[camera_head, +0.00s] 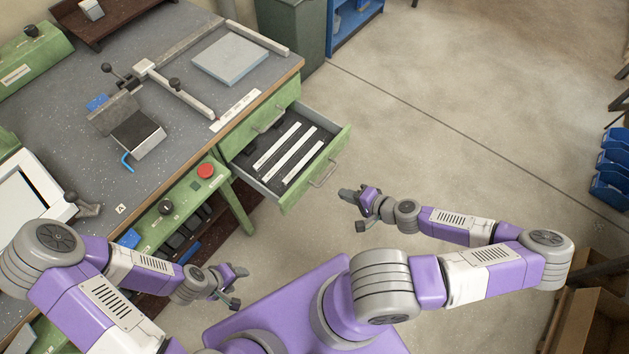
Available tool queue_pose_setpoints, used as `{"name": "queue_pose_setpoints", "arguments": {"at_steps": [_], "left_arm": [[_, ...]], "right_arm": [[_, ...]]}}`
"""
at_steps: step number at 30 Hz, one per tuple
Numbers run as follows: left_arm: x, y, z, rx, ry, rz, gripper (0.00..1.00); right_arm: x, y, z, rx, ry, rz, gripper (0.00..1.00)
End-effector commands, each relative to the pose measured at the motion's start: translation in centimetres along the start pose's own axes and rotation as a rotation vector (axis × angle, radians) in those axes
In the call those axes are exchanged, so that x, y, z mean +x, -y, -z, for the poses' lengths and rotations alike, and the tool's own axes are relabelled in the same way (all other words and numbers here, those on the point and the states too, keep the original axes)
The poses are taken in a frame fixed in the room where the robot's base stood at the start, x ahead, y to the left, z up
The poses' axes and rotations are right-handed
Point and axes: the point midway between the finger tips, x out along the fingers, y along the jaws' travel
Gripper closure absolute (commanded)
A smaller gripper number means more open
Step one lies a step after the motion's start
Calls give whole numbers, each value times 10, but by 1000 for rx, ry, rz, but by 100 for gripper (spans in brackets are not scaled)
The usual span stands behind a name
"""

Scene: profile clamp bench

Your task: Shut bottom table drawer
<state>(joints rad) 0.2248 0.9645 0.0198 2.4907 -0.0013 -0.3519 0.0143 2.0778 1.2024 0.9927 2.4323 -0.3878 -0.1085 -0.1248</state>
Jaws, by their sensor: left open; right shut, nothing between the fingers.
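The green table drawer (334,167) is pulled out from under the bench top, with its handle (323,174) on the front. Several white strips lie in its dark tray. A closed green drawer front (274,113) with a handle sits above it, just under the bench top. My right gripper (350,208) is shut and empty. It is in front of the open drawer, to the lower right of its handle and apart from it. My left gripper (240,286) is open and empty, low beside the bench's front edge, well away from the drawer.
The grey bench top (200,120) carries a clamp fixture (137,132) and a flat grey plate (230,60). A red button (205,171) is on the green front rail. A green bench leg (237,209) stands left of the drawer. The floor (420,140) right of the drawer is clear.

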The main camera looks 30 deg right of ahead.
Motion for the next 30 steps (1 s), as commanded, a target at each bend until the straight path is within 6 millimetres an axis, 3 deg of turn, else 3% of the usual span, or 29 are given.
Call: {"name": "queue_pose_setpoints", "arguments": {"at_steps": [5, 20, 30], "left_arm": [[5, 2, 0, 0, 0, 0, 43], [27, 10, 1, 0, 0, 0, 43], [31, 11, 1, 0, 0, 0, 43]], "right_arm": [[14, -1, 1, -3, -3, 3, 100], [105, -1, 0, -2, -1, 2, 100], [131, 18, 1, -1, -4, 0, 100]]}}
